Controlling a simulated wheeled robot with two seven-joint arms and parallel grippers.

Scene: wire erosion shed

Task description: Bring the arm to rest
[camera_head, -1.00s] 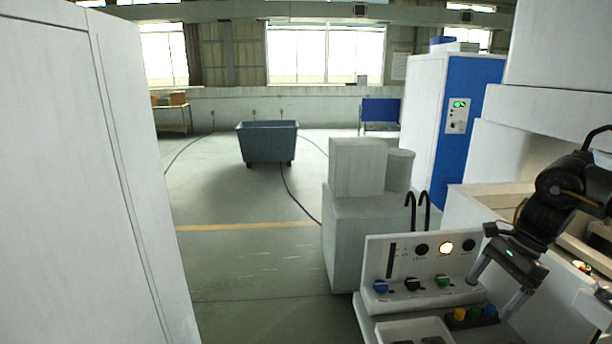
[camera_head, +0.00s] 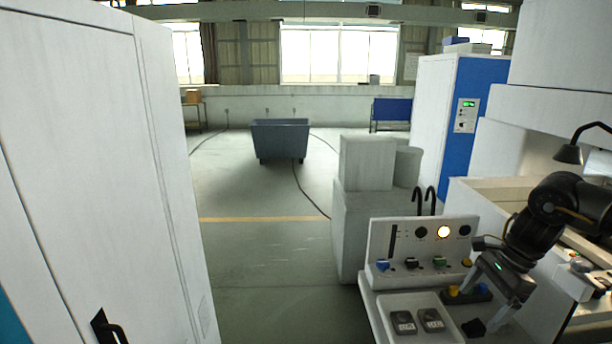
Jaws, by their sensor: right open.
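My right gripper (camera_head: 492,290) comes in from the right on its black arm. Its two grey fingers are apart and point down and to the left. They hang over the right part of the control bench, close to a dark block with a yellow knob (camera_head: 453,291). I see nothing between the fingers. The control panel (camera_head: 393,236) stands just left of the gripper, with a lit round lamp (camera_head: 443,232) and several coloured knobs. Whether the fingers touch the bench or the block, I cannot tell. My left gripper is out of view.
A white tray (camera_head: 388,321) with two dark labelled pieces lies on the bench. A tall white cabinet (camera_head: 90,150) fills the left. A grey cart (camera_head: 280,140) stands on open floor at the back. A blue and white cabinet (camera_head: 480,105) and a lamp (camera_head: 568,153) are at the right.

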